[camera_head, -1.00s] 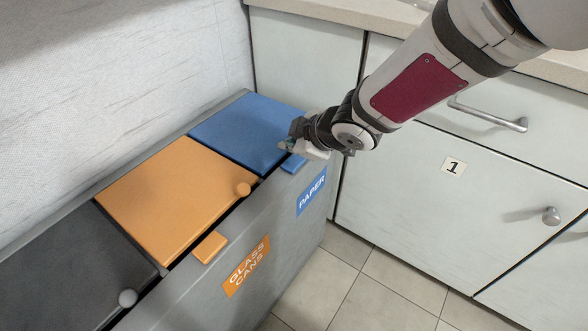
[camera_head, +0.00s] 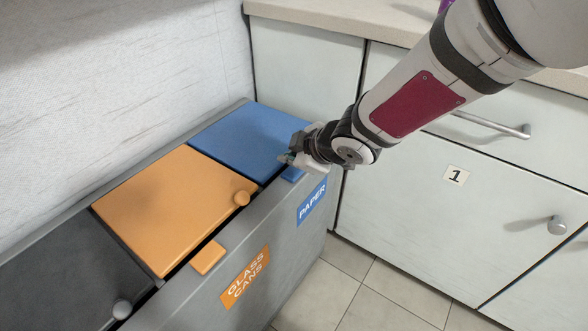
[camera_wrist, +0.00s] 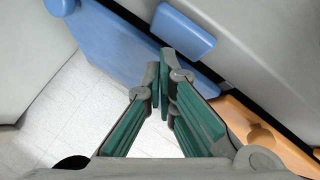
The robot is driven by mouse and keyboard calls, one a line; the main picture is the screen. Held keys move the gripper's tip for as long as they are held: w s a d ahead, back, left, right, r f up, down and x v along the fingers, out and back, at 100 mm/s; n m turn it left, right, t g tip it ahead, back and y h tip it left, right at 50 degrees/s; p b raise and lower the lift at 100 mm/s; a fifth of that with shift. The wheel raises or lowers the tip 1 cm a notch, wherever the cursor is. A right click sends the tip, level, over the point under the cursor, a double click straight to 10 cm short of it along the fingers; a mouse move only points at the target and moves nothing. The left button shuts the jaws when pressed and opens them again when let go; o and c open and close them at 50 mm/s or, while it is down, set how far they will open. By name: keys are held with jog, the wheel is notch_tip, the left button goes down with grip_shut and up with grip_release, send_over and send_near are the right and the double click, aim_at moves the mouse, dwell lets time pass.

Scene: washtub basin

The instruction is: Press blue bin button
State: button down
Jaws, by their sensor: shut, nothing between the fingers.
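The blue bin button (camera_head: 292,174) is a small flat tab on the grey front, above the blue PAPER label (camera_head: 312,201). The blue lid (camera_head: 240,140) lies behind it, across a dark gap. My gripper (camera_head: 287,159) is shut and empty, just above the button and partly hiding it. In the wrist view, the button (camera_wrist: 185,30) lies beyond my shut fingertips (camera_wrist: 163,68), and the blue lid (camera_wrist: 120,45) runs beside them. I cannot tell whether the tips touch anything.
An orange lid (camera_head: 165,205) with a knob and an orange button (camera_head: 208,257) are to the left, then a dark grey lid (camera_head: 65,270). A white cabinet (camera_head: 430,200) stands close on the right. Tiled floor (camera_head: 385,295) is clear in front.

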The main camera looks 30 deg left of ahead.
aim_at(292, 172)
jog(key=shift+f, duration=0.15)
dwell(0.5)
jog(key=shift+f+b, duration=0.3)
jog(key=shift+b, duration=0.15)
jog(key=shift+f+b, duration=0.5)
jog(key=shift+f, duration=0.05)
dwell(0.6)
jog(key=shift+r, duration=0.15)
jog(key=shift+r+p, duration=0.85)
jog(key=shift+p, duration=0.1)
jog(key=shift+r, duration=0.1)
notch_tip(292, 172, up, 5)
jog(key=p, duration=0.5)
dwell(0.6)
